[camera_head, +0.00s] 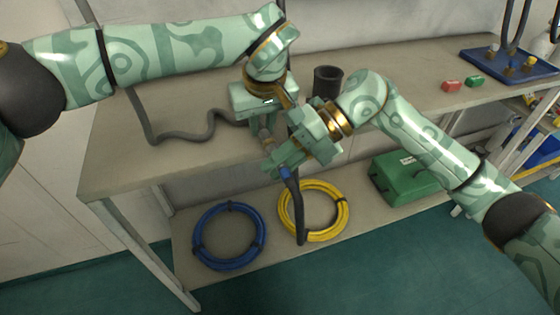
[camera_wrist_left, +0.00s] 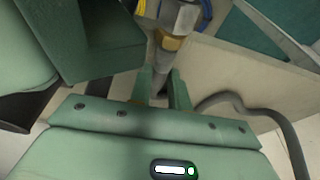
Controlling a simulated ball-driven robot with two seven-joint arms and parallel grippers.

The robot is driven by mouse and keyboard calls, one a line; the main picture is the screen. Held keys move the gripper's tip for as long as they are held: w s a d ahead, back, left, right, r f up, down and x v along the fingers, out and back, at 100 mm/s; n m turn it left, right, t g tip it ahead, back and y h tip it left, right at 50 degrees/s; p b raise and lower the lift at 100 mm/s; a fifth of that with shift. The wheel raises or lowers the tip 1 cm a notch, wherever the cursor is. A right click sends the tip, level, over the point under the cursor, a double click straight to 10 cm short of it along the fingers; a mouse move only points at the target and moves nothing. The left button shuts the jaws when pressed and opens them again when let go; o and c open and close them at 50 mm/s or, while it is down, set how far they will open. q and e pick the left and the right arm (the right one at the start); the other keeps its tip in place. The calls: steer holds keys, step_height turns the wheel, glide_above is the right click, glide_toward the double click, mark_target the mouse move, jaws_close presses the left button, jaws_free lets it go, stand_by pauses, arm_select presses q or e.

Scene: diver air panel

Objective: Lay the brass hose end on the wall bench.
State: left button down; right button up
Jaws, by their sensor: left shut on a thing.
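My left gripper (camera_head: 267,122) is above the front part of the wall bench (camera_head: 110,165). It is shut on the grey hose just behind the brass hose end; the brass collar (camera_wrist_left: 171,42) shows past the fingertips in the left wrist view, with a silvery part beyond it. The grey hose (camera_head: 185,136) trails back over the bench. My right gripper (camera_head: 286,166) is just below and right of the left one, at the bench's front edge. It appears shut on a black hose (camera_head: 298,212) with a blue collar, which hangs down. The exact grip is partly hidden.
A dark cup (camera_head: 327,82) stands behind the grippers. Red (camera_head: 451,86) and green (camera_head: 474,81) blocks and a blue tray (camera_head: 510,68) are at the right. Blue (camera_head: 197,238) and yellow (camera_head: 342,215) coils and a green case (camera_head: 393,183) lie below. The bench's left part is mostly clear.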

arm_select(q)
steer(key=shift+f, duration=0.1)
arm_select(e)
jaws_close()
arm_select(q)
steer(key=c, duration=1.2)
jaws_free()
steer(key=shift+c, duration=0.2)
arm_select(e)
steer(key=shift+r, duration=0.15)
arm_select(q)
steer(key=a+p+v, duration=0.1)
steer(key=v, duration=1.3)
steer(key=shift+d, duration=0.45)
arm_select(e)
steer(key=shift+r, duration=1.2)
